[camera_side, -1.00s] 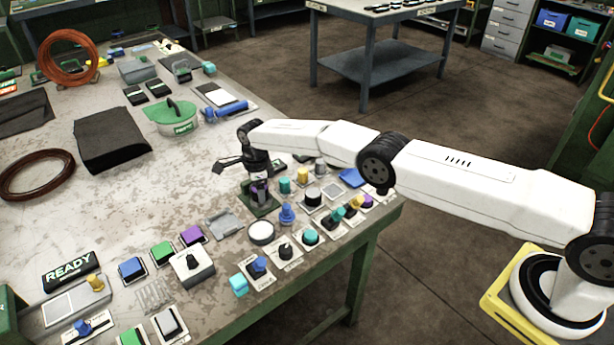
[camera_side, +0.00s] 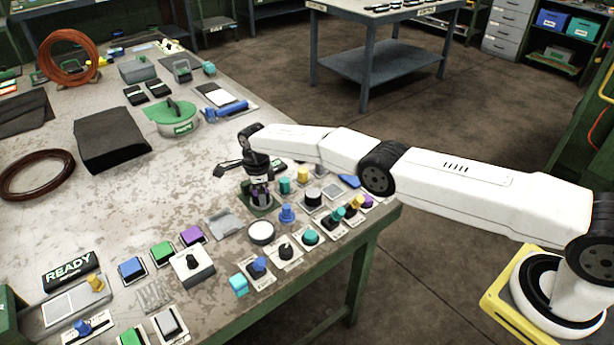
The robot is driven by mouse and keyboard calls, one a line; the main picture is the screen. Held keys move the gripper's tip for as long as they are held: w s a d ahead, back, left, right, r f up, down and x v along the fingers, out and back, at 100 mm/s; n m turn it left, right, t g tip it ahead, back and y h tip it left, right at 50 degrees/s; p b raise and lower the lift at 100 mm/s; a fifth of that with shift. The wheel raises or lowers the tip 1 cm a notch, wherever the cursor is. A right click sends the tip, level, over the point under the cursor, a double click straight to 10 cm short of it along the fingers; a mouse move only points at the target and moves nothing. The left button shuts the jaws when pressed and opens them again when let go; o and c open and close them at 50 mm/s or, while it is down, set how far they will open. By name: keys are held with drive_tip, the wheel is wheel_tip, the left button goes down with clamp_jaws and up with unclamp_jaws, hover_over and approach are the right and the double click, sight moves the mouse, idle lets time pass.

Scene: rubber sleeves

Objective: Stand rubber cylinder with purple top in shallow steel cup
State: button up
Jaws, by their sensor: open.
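My gripper (camera_side: 261,197) points down over a small green square holder (camera_side: 262,212) near the front edge of the table. Its jaws are open, with a finger on either side of a dark cylinder with a purple top (camera_side: 256,194). The fingers hide most of this cylinder, and I cannot tell whether they touch it. It appears upright in the green holder.
A blue knob-shaped piece (camera_side: 287,213) stands close right of the cup. Teal (camera_side: 285,186) and yellow (camera_side: 303,174) cylinders stand right of my gripper. A grey square plate (camera_side: 224,224) lies to the left. Several buttons and knobs crowd the front edge.

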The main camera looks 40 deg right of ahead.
drive_tip(key=shift+r, duration=0.25)
wheel_tip(320, 180, up, 12)
drive_tip(key=shift+f, duration=0.25)
idle(0.5)
drive_tip(key=shift+r, duration=0.1)
idle(0.5)
drive_tip(key=s+d+r+n+t, duration=0.1)
drive_tip(key=s+d+r+n, duration=0.3)
drive_tip(key=s+n, duration=0.2)
drive_tip(key=s+d+r+n, duration=0.3)
drive_tip(key=s+d+n, duration=0.1)
drive_tip(key=s+n, duration=0.25)
drive_tip(key=s+d+n, duration=0.2)
drive_tip(key=s+n, duration=0.3)
drive_tip(key=s, duration=0.6)
drive_tip(key=s+d+n+t, duration=0.1)
drive_tip(key=s+d+n, duration=0.2)
drive_tip(key=s, duration=0.9)
drive_tip(key=shift+f+n+t, duration=0.25)
drive_tip(key=shift+n+t, duration=0.05)
drive_tip(key=shift+n, duration=0.65)
